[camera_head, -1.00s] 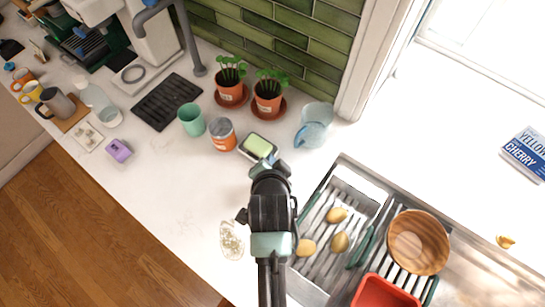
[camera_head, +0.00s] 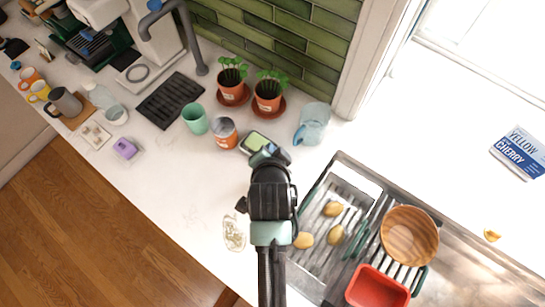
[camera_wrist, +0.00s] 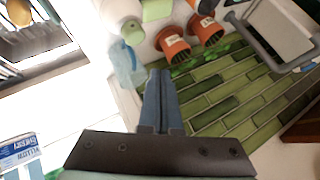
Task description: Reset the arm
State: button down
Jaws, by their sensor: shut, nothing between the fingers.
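My arm reaches up from the bottom middle of the head view over the white counter (camera_head: 180,205). My gripper (camera_head: 270,152) is at its far end, just in front of the green sponge in its dish (camera_head: 252,143), partly covering it. In the wrist view the two blue-grey fingers of my gripper (camera_wrist: 161,75) lie together, shut and empty, pointing toward the green tiled wall. I cannot tell the exact height above the counter.
A clear blue pitcher (camera_head: 312,122), an orange can (camera_head: 223,133), a green cup (camera_head: 195,118) and two potted plants (camera_head: 267,96) stand near the gripper. The sink rack (camera_head: 325,210) with potatoes, a wooden bowl (camera_head: 409,235) and a red tub (camera_head: 377,288) are right. The front-left counter is mostly clear.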

dwell(0.4)
jog(key=w+r+n+t+b, duration=0.2)
jog(key=w+r+t+b, duration=0.2)
jog(key=r, duration=0.7)
jog(key=w+r+n+t+b, duration=0.2)
jog(key=w+r+t+b, duration=0.25)
jog(key=r, duration=0.75)
jog(key=s+r+n+t+b, duration=0.2)
jog(key=s+r+t, duration=0.3)
jog(key=r, duration=0.8)
jog(key=s+r+n+t+b, duration=0.3)
jog(key=s+r, duration=0.6)
jog(key=r, duration=0.4)
jog(key=shift+s+d+t+b, duration=0.15)
jog(key=shift+s+t+b, duration=0.15)
jog(key=shift+t+b, duration=0.4)
jog(key=shift+f, duration=0.1)
